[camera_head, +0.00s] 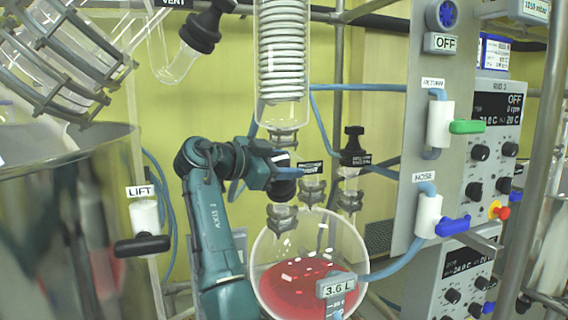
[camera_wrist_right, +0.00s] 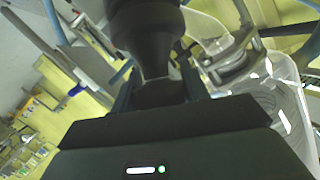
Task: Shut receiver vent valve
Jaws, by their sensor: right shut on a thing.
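The round glass receiver (camera_head: 340,240) holds red liquid, low in the middle of the head view. My teal right arm reaches in beside it, and my right gripper (camera_head: 284,173) is above its left neck. In the right wrist view my right gripper (camera_wrist_right: 160,92) is shut on a black valve knob (camera_wrist_right: 152,55), with a finger on each side. In the head view the gripper hides most of what it holds. Another black-capped valve (camera_head: 353,150) stands upright on the right neck; its small label is unreadable. My left gripper is not in view.
A coiled glass condenser (camera_head: 282,50) hangs above the receiver. A grey panel (camera_head: 408,215) with a green-handled valve (camera_head: 466,127) and a blue-handled valve (camera_head: 452,227) stands right. A metal vessel (camera_head: 70,160) fills the left. Blue hoses and metal poles crowd the space.

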